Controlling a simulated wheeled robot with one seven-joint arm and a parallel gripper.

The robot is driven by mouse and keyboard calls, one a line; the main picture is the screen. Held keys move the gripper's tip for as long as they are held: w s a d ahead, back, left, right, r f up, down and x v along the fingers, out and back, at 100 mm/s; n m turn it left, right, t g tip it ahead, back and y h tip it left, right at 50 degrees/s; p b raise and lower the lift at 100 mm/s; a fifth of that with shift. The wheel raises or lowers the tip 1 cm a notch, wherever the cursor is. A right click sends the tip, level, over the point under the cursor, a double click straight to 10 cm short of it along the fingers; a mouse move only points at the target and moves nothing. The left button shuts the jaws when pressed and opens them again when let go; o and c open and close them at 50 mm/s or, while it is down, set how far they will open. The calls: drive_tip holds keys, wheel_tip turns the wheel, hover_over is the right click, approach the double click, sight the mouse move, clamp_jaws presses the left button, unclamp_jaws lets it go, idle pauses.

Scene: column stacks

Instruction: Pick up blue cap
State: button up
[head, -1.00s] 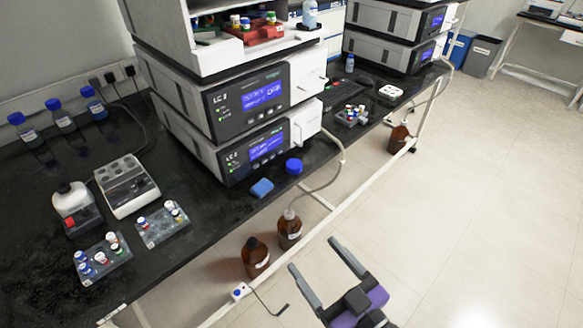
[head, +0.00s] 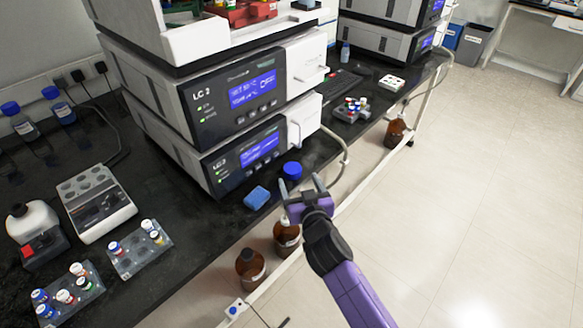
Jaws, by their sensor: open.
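The blue cap (head: 292,170) lies on the black bench near its front edge, in front of the lower LC unit. My gripper (head: 302,187) is open, its two grey fingers pointing toward the bench. In the picture the fingertips reach up around the lower side of the cap. I cannot tell how high the fingers are above the cap or whether they touch it. Nothing shows between the fingers as held.
A blue sponge-like block (head: 257,197) lies just left of the cap. The stacked LC units (head: 247,150) stand close behind. Vial racks (head: 140,250) sit at the left. Brown bottles (head: 250,266) stand below the bench edge. A tube (head: 345,160) curves down right of the cap.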

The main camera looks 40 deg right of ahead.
sight(295, 174)
drive_tip(key=x, duration=0.7)
drive_tip(key=shift+w+a+r+p, duration=0.15)
drive_tip(key=shift+r+p, duration=0.1)
drive_tip(key=shift+p, duration=0.15)
drive_tip(key=c, duration=1.4)
